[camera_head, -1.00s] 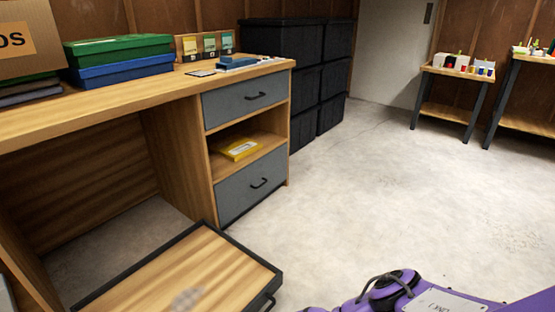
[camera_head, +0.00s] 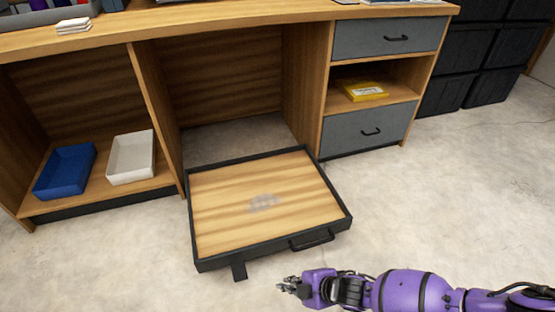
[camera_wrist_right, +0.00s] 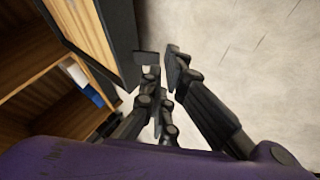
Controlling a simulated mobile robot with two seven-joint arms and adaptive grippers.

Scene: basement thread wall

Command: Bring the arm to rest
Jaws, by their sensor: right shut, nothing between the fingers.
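My right arm, purple with dark joints, comes in from the lower right in the head view. Its gripper (camera_head: 288,287) is over the floor, just in front of the low wooden platform with a dark frame (camera_head: 225,190). In the right wrist view the gripper's dark fingers (camera_wrist_right: 162,68) are close together with nothing held between them, and the platform's dark edge (camera_wrist_right: 118,35) is close beside them at the left. My left gripper is in neither view.
A wooden desk (camera_head: 230,14) stands behind the platform, with grey drawers (camera_head: 385,38) and a yellow packet (camera_head: 362,91) on its shelf. A blue bin (camera_head: 66,170) and a white bin (camera_head: 131,158) sit at lower left. Black crates (camera_head: 490,55) stand at right. The floor at right is clear.

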